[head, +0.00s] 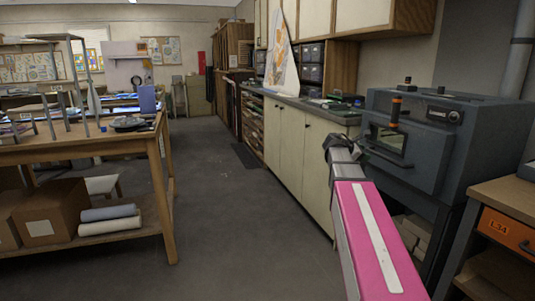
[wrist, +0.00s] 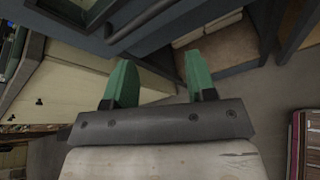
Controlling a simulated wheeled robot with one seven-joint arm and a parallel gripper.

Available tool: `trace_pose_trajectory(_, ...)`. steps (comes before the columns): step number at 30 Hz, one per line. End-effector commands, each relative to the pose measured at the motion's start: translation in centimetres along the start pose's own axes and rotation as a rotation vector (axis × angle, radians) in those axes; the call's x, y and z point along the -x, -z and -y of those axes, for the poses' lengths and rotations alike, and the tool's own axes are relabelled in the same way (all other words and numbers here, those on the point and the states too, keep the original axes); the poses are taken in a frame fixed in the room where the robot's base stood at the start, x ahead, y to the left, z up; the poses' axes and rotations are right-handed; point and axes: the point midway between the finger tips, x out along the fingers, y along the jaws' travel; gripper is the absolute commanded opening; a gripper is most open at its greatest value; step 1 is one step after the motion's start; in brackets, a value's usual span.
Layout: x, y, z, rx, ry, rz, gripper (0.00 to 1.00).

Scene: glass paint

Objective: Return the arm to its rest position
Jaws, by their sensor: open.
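My gripper (wrist: 160,84) shows in the wrist view with its two green fingers spread apart and nothing between them. Its fingers point toward the lower front of the grey kiln-like oven and the open space under it. In the head view my pink arm reaches forward from the bottom right, and its dark wrist end is in front of the cream cabinets, left of the oven. The gripper fingers cannot be made out in the head view.
The grey oven (head: 447,135) stands close on the right of my arm. Cream cabinets (head: 285,140) with a grey counter run along the right wall. A wooden workbench (head: 150,146) stands at left. The grey floor (head: 220,215) between is clear. An orange drawer (head: 507,233) is at far right.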

Motion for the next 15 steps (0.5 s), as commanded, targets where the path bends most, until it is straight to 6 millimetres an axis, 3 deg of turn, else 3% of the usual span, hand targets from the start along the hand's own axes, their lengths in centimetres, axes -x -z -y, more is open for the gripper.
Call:
trace_pose_trajectory(1,0.4,3.0,2.3,-0.077,0.024,-0.067,0.51)
trace_pose_trajectory(6,1.7,11.9,8.2,-0.364,0.156,-0.272,0.51)
trace_pose_trajectory(15,6.9,25.0,19.3,-0.842,0.557,-0.509,0.51)
